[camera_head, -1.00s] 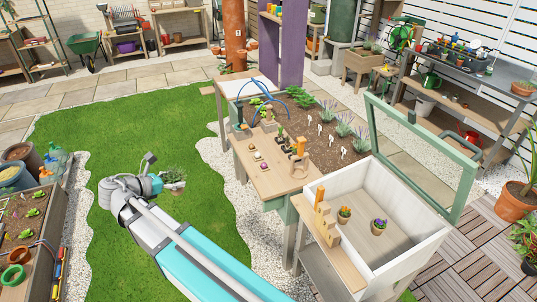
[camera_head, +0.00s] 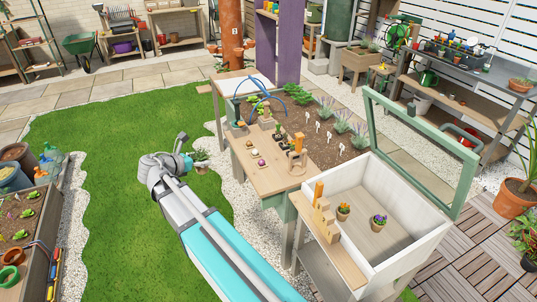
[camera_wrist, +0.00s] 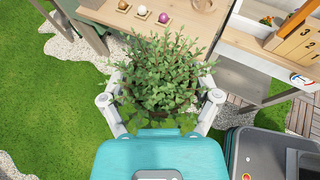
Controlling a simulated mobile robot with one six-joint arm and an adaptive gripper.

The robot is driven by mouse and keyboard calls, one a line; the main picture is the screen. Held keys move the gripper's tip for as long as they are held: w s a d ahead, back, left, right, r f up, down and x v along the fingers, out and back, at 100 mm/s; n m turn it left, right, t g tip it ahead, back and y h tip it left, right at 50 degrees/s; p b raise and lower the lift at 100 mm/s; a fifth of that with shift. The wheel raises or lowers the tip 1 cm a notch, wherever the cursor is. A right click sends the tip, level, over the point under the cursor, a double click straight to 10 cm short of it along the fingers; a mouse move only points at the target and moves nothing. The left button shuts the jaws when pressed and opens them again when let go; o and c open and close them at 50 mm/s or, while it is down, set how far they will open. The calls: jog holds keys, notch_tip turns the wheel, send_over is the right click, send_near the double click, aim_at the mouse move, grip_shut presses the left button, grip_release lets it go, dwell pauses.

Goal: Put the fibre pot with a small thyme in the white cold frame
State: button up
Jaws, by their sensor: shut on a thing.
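My gripper (camera_wrist: 160,105) is shut on the fibre pot with a small thyme (camera_wrist: 165,72). In the wrist view the bushy green thyme fills the space between the fingers and hides most of the pot. In the head view the thyme (camera_head: 198,157) shows at the end of my arm, above the lawn and left of the wooden bench. The white cold frame (camera_head: 420,242) stands at the right, its green-framed lid (camera_head: 470,165) raised. Two small potted flowers, one orange (camera_head: 344,209) and one purple (camera_head: 379,221), stand inside it. My gripper is well to the left of the cold frame.
A wooden bench (camera_head: 265,180) with small balls and a wooden holder lies between my gripper and the cold frame. A stepped wooden block with numbers (camera_head: 324,222) stands on the cold frame's front ledge. The cold frame's floor (camera_head: 370,240) has free room around the pots.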

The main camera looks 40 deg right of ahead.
jog(key=d+f+b, duration=0.2)
jog(key=d, duration=1.4)
jog(key=s+d+f+n+t+b, duration=0.1)
jog(key=d+f+b, duration=0.2)
jog(key=d, duration=1.2)
jog(key=shift+d+f+t, duration=0.3)
jog(key=shift+d+f, duration=0.05)
jog(key=shift+d, duration=0.05)
jog(key=shift+y, duration=0.3)
jog(key=w+d+f+b, duration=0.2)
jog(key=w+f+b, duration=0.1)
jog(key=w+d+f+b, duration=0.2)
jog(key=w+f+b, duration=0.1)
jog(key=w, duration=0.1)
jog(key=w+d+f+b, duration=0.3)
jog(key=w, duration=0.1)
jog(key=shift+w+b, duration=0.1)
jog(key=shift+b, duration=0.2)
jog(key=shift+f, duration=0.1)
jog(key=shift+w+d+f+b, duration=0.25)
jog(key=shift+w+f+b, duration=0.15)
jog(key=shift+f+b, duration=1.55)
jog(key=shift+b, duration=0.05)
